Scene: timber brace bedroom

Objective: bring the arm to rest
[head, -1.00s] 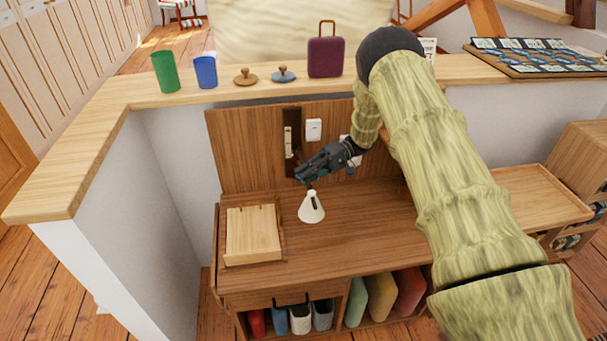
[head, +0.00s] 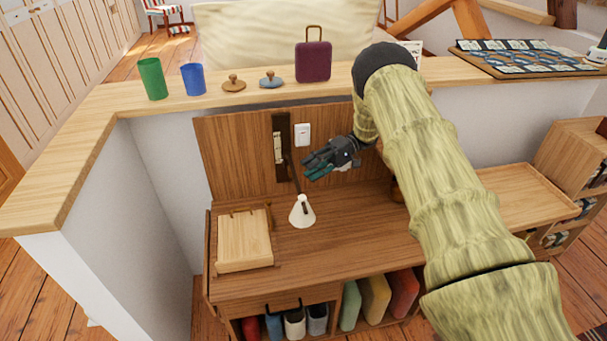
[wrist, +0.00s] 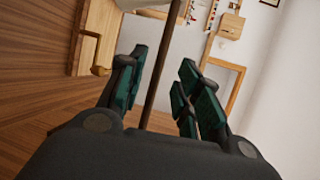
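My gripper (head: 318,166) is in the air above the wooden desk (head: 345,235), in front of its back panel. In the wrist view my gripper's two fingers (wrist: 157,92) stand apart with dark green pads. A thin dark rod (wrist: 160,75) shows between the fingers in that view, beyond the palm; I see no finger touching it. In the head view a white cone-shaped lamp shade (head: 302,212) with a dark stem is below and left of the gripper. My arm (head: 440,180) reaches in from the lower right, bent at the elbow above the ledge.
A wooden ledge (head: 105,135) behind the desk carries a green cup (head: 152,78), a blue cup (head: 193,79), two knobbed lids and a purple case (head: 313,61). A wooden box (head: 244,240) sits on the desk's left. A tray (head: 525,195) lies right of my arm.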

